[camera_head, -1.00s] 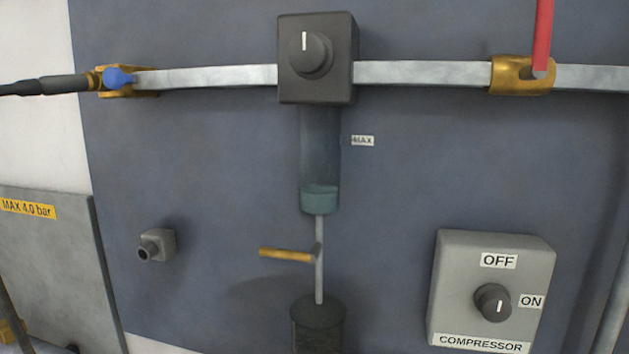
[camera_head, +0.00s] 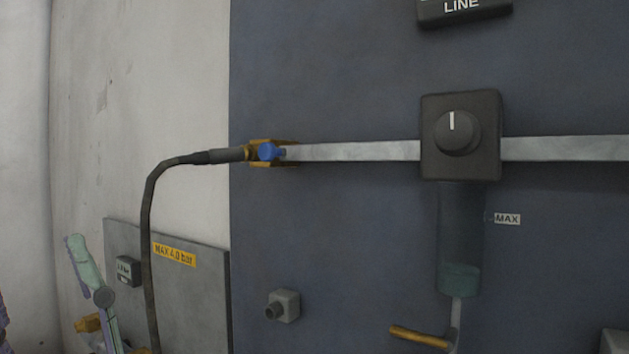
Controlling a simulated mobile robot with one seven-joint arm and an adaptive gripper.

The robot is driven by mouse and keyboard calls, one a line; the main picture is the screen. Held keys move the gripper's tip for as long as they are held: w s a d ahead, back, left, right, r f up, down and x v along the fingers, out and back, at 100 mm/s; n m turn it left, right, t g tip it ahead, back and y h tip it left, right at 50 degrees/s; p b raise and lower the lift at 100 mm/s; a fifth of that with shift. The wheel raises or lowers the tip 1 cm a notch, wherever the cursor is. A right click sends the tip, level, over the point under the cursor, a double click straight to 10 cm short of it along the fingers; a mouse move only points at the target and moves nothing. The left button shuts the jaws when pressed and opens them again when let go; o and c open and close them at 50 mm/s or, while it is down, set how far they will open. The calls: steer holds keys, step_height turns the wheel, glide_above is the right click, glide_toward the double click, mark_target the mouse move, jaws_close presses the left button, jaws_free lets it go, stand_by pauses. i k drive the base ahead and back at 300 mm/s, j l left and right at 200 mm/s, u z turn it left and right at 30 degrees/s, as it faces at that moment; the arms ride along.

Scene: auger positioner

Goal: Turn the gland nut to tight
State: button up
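I cannot make out a part that is surely the gland nut in the head view. At the lower left, a pale green lever-like part (camera_head: 80,262) with a grey round joint stands near a small brass piece (camera_head: 88,323). What these two belong to is unclear. My gripper cannot be made out in this view.
A dark box with a round knob (camera_head: 457,133) sits on the pipe, above a clear bowl (camera_head: 461,240) beside a MAX label (camera_head: 507,219). A brass lever (camera_head: 418,337) is below. A small grey fitting (camera_head: 284,306) and a grey plate marked MAX 4.0 bar (camera_head: 205,300) are left.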

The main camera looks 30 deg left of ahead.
mark_target(80, 326)
steer(key=u, duration=1.6)
steer(key=i+j+u, duration=0.2)
steer(key=i+j, duration=0.6)
steer(key=j, duration=0.35)
steer(key=i+j+u, duration=0.2)
steer(key=i+j, duration=0.7)
